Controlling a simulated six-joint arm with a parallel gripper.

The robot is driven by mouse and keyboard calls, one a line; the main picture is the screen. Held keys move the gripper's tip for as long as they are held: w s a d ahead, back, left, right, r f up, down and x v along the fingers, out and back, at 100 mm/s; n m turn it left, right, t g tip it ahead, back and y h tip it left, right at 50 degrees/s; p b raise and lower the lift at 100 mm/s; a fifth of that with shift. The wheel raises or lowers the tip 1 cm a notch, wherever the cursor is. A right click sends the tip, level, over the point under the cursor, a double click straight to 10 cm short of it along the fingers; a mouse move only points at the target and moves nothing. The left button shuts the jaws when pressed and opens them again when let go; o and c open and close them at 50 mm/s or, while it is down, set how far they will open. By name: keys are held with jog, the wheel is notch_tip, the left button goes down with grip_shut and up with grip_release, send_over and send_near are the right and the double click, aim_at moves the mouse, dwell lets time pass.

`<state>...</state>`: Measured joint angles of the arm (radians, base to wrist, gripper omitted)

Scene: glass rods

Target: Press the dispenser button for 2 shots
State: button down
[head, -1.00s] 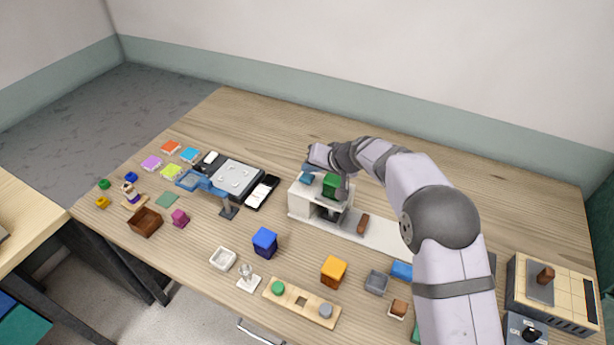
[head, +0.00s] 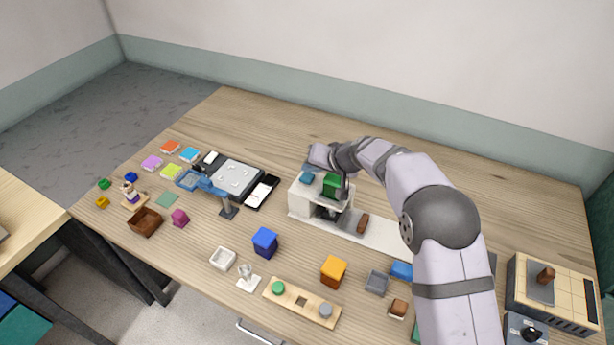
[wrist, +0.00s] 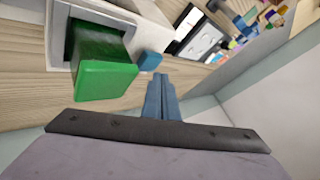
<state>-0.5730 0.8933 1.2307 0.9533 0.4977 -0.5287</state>
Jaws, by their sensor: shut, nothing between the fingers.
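The white dispenser (head: 297,206) stands near the middle of the table, with a green block-shaped part (head: 331,184) on top. A small blue button (head: 306,178) is on its top left; it also shows in the wrist view (wrist: 150,60). My gripper (head: 309,168) is over the button end of the dispenser. In the wrist view my blue-grey fingers (wrist: 160,76) are shut and empty, pointing towards the blue button. The tips appear close to it; I cannot tell whether they touch. The green part (wrist: 107,78) is left of my fingers in that view.
A brown block (head: 362,223) lies right of the dispenser on a pale strip (head: 391,238). A blue box (head: 265,242) and an orange box (head: 333,271) stand in front. A black-and-grey tray device (head: 235,177) is to the left. The table behind the dispenser is clear.

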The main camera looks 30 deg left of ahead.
aim_at(310, 179)
jog(key=shift+f+b, duration=1.25)
jog(key=shift+b, duration=0.3)
dwell(1.0)
jog(key=shift+r, duration=0.15)
dwell(0.3)
jog(key=shift+r+p, duration=0.7)
jog(key=shift+r, duration=0.35)
jog(key=shift+r, duration=0.1)
jog(key=shift+r+p, duration=1.5)
jog(key=shift+r, duration=0.95)
dwell(0.6)
notch_tip(310, 179, up, 4)
jog(key=p, duration=0.5)
jog(key=shift+f, duration=0.1)
